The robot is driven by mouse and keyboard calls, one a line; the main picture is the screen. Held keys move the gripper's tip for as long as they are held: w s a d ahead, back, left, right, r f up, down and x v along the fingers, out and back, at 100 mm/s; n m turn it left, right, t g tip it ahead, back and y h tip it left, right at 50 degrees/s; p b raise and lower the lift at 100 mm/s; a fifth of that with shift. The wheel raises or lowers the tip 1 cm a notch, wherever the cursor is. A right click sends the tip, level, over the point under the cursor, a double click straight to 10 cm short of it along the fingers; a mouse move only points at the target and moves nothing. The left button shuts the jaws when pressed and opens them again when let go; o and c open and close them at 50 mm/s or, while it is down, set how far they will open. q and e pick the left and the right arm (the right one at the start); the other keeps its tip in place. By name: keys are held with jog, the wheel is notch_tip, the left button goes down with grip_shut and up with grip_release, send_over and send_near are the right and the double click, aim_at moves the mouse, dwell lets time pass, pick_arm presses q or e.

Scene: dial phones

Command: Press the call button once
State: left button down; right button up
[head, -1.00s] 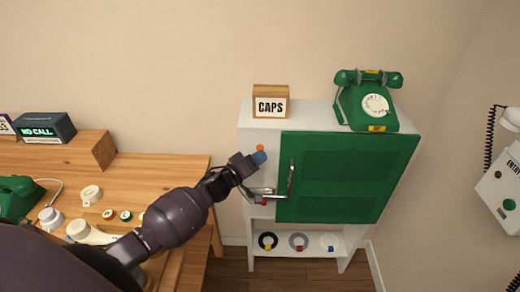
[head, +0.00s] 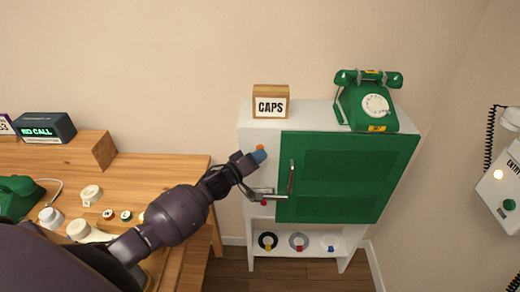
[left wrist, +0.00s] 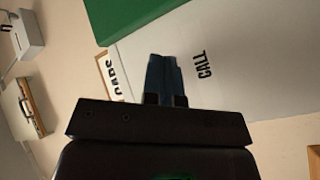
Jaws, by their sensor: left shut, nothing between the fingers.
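The call button shows in the head view as a small orange button (head: 260,147) on the white left front of the cabinet (head: 259,122). My left gripper (head: 259,156) is shut and empty, with its blue fingertips right at the button, overlapping its lower edge. I cannot tell whether they touch it. In the left wrist view my shut fingers (left wrist: 163,78) point at the white panel beside the printed CALL label (left wrist: 204,64). The button is hidden behind the fingers there. My right gripper is not in view.
The green door (head: 350,180) with its handle (head: 291,178) is just right of my left gripper. A CAPS sign (head: 270,102) and green dial phone (head: 368,100) stand on top. A wooden desk (head: 150,175) is at left. A wall entry phone (head: 505,190) is at right.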

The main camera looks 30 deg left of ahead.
pick_arm(q)
jog(key=shift+s+d+p, duration=0.35)
jog(key=shift+s+p, duration=0.25)
jog(key=shift+s, duration=0.15)
jog(key=s+p, duration=0.1)
jog(key=s+d+p, duration=0.1)
jog(key=s, duration=0.1)
jog(key=s+d+p, duration=0.1)
jog(key=shift+s+d, duration=0.1)
jog(key=shift+s, duration=0.1)
dwell(0.4)
dwell(0.7)
